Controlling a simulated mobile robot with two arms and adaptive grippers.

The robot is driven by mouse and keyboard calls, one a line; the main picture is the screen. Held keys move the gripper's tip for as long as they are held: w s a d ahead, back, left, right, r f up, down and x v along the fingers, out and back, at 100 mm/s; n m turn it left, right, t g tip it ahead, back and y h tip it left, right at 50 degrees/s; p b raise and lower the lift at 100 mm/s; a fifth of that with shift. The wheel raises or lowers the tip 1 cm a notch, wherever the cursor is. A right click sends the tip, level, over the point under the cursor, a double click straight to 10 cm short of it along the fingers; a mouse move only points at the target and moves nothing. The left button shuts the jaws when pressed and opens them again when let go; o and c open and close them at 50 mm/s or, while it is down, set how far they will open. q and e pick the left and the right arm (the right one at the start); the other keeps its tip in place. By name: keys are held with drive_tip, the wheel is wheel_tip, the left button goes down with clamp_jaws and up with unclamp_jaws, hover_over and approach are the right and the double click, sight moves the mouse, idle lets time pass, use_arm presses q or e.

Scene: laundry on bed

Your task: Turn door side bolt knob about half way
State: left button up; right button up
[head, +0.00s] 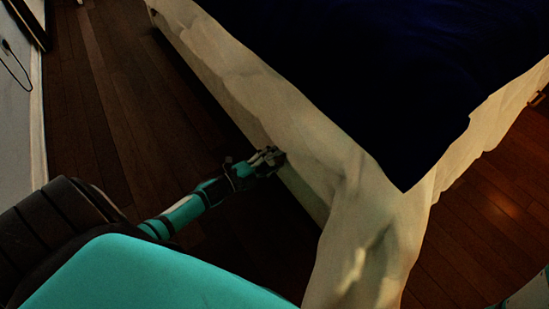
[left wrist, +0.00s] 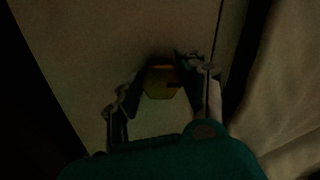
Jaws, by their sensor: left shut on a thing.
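In the left wrist view a brass-coloured bolt knob (left wrist: 162,82) with a faceted outline sits on a pale flat door panel (left wrist: 90,45). The picture is dark, and the knob's exact angle is hard to read. My left gripper (left wrist: 158,84) has one finger on each side of the knob and is shut on it. In the head view my left gripper (head: 272,157) reaches low beside the bed's pale side, and the knob is hidden there. My right gripper is not in view.
A bed with a dark blue cover (head: 390,70) and a pale draped sheet (head: 250,85) fills the right of the head view. Dark wooden floor (head: 130,100) lies open left of the bed. A white wall (head: 18,120) stands at the far left.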

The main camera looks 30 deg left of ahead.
use_arm(q)
drive_tip(key=shift+m+b, duration=0.4)
drive_tip(key=shift+m, duration=3.7)
drive_tip(key=o, duration=1.2)
drive_tip(key=shift+c, duration=0.2)
drive_tip(key=v, duration=1.2)
drive_tip(key=shift+s, duration=0.1)
